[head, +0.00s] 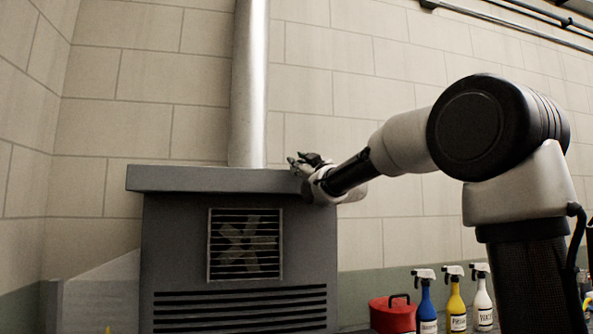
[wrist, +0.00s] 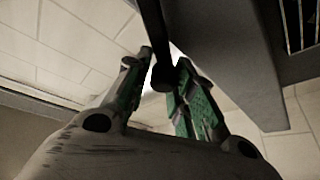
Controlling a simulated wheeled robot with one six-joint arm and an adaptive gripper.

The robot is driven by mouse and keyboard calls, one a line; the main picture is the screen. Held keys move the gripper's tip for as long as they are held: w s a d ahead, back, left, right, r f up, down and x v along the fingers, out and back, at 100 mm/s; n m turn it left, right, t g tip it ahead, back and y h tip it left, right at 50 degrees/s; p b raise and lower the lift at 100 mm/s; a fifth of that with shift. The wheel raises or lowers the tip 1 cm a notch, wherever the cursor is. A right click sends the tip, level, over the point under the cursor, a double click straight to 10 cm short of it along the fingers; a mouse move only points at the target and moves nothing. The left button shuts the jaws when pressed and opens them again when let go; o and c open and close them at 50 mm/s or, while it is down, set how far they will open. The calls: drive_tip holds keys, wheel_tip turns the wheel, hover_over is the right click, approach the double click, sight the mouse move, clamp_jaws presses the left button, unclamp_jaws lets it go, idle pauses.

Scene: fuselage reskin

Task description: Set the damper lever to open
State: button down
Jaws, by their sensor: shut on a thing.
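The damper lever (wrist: 163,75) is a dark rod with a rounded end, seen in the wrist view. It comes down from the top of the picture beside a dark grey housing. My gripper (wrist: 165,60) has its two green-padded fingers shut on the lever, one on each side of its end. In the head view my gripper (head: 303,161) is at the upper right corner of the grey cabinet (head: 175,220). The lever cannot be made out there, and its set position cannot be read.
A pale vertical duct (head: 248,85) rises from the cabinet top. A fan grille (head: 244,244) is on the cabinet front. A red can (head: 392,313) and spray bottles, blue (head: 427,305), yellow (head: 455,305) and white (head: 482,300), stand at the lower right. A block wall is behind.

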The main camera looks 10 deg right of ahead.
drive_tip(key=d+r+m+h, duration=0.1)
drive_tip(key=d+m+h, duration=0.2)
drive_tip(key=m, duration=0.5)
drive_tip(key=d+r+m+t+h, duration=0.1)
drive_tip(key=d+r+m+h, duration=0.1)
drive_tip(key=d+m+h, duration=0.2)
drive_tip(key=shift+d+r+m+h, duration=0.15)
drive_tip(key=shift+r+m+h, duration=0.15)
drive_tip(key=shift+m+h, duration=1.3)
drive_tip(key=shift+w+m+y, duration=0.1)
drive_tip(key=shift+m+y, duration=0.3)
drive_tip(key=shift+m, duration=0.1)
drive_tip(key=c, duration=1.3)
unclamp_jaws()
drive_tip(key=shift+r, duration=0.15)
drive_tip(key=v, duration=1.2)
